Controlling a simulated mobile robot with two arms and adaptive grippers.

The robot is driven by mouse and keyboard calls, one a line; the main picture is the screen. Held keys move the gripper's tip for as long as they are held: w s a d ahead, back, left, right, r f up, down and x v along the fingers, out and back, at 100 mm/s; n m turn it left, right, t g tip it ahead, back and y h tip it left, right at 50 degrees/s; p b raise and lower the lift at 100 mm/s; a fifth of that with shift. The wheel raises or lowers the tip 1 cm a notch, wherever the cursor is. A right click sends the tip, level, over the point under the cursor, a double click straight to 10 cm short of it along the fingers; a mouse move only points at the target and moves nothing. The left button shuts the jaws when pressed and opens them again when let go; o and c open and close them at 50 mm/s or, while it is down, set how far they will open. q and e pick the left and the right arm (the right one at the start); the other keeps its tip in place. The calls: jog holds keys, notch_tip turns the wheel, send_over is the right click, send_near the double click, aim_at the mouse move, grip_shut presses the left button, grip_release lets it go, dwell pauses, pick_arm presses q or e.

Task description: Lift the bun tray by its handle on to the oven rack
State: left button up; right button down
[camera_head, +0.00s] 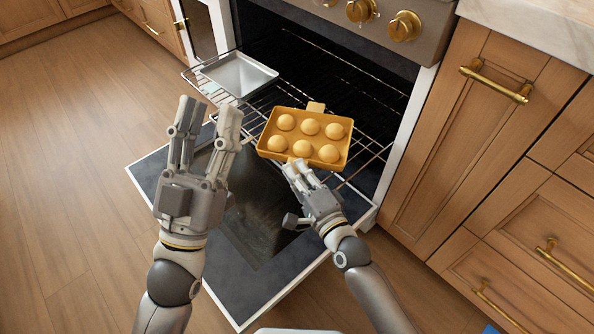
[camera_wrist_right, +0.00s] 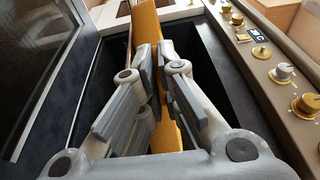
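The bun tray (camera_head: 306,138) is orange-yellow and holds two rows of round buns. It is in front of the open oven, over the right part of the wire oven rack (camera_head: 366,152); I cannot tell whether it touches the rack. A tab handle shows on its far side, and the near handle is hidden by my right gripper (camera_head: 297,168). That gripper is closed on the near handle, and the right wrist view shows the tray (camera_wrist_right: 146,25) between its fingers (camera_wrist_right: 158,62). My left gripper (camera_head: 208,112) is open and empty, left of the tray.
A silver pan (camera_head: 238,74) sits on the left part of the pulled-out rack. The oven door (camera_head: 255,215) is folded down below. Oven knobs (camera_head: 404,26) are above the opening, and wooden cabinets (camera_head: 470,130) stand to the right. Floor is clear at left.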

pick_arm(q)
jog(key=shift+s+a+r+t+h, duration=0.1)
jog(key=shift+s+r+t+h, duration=0.3)
jog(key=shift+s+r, duration=0.3)
pick_arm(e)
jog(key=shift+f, duration=0.25)
dwell(0.6)
jog(key=c, duration=1.6)
grip_release()
jog(key=shift+s, duration=0.1)
jog(key=shift+o, duration=0.2)
jog(key=shift+f, duration=0.15)
jog(key=shift+s+f, duration=0.1)
jog(key=shift+f, duration=0.1)
jog(key=v, duration=1.1)
jog(key=shift+s+d+r, duration=0.2)
jog(key=shift+s+r, duration=0.1)
jog(key=shift+r, duration=0.2)
